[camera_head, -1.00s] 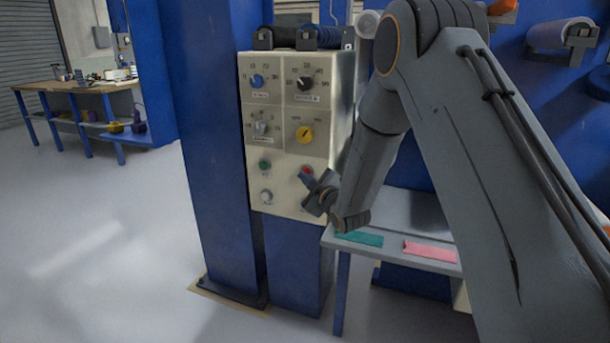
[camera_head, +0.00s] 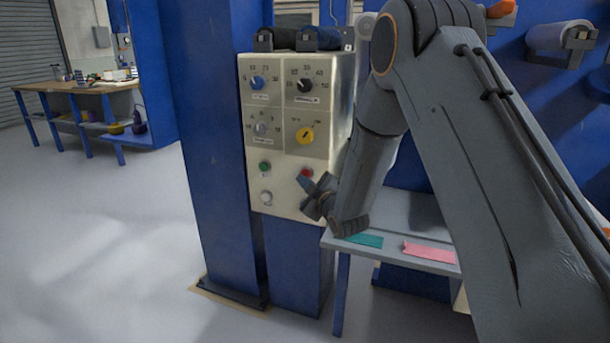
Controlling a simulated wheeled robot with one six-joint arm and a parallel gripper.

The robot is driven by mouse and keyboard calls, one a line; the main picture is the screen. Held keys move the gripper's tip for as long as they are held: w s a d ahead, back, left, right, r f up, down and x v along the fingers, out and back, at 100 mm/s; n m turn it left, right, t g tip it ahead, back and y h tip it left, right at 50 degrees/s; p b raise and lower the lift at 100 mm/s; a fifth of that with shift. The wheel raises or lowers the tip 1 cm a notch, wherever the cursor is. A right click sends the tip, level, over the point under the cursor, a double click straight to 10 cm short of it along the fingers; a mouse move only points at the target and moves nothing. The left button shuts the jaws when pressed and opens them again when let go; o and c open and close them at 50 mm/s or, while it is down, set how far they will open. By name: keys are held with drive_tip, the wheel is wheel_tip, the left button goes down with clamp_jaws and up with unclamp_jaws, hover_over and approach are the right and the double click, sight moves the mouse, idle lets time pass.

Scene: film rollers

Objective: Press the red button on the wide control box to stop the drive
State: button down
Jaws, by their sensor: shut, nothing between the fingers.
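The wide cream control box (camera_head: 285,192) is mounted on a blue post, with knobs above and buttons below. The red button (camera_head: 306,173) is on its lower right, partly hidden by my gripper. My gripper (camera_head: 302,182) is shut and empty. Its tip is in front of the box face, close by the red button and slightly below it. I cannot tell whether it touches the button. The green button (camera_head: 264,167) is to the left at about the same height. A pale round knob (camera_head: 266,198) is below the green one.
Above are a blue knob (camera_head: 257,82), a black knob (camera_head: 304,85), a grey knob (camera_head: 261,128) and a yellow knob (camera_head: 305,135). A grey shelf (camera_head: 399,204) with teal (camera_head: 364,240) and pink (camera_head: 429,252) pieces lies below my arm. A blue column (camera_head: 213,150) stands left.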

drive_tip(key=shift+s, duration=0.1)
drive_tip(key=s, duration=0.1)
drive_tip(key=s+a+p, duration=0.1)
drive_tip(key=s, duration=0.2)
drive_tip(key=shift+s+a+p, duration=0.3)
drive_tip(key=shift+a, duration=0.1)
idle(0.7)
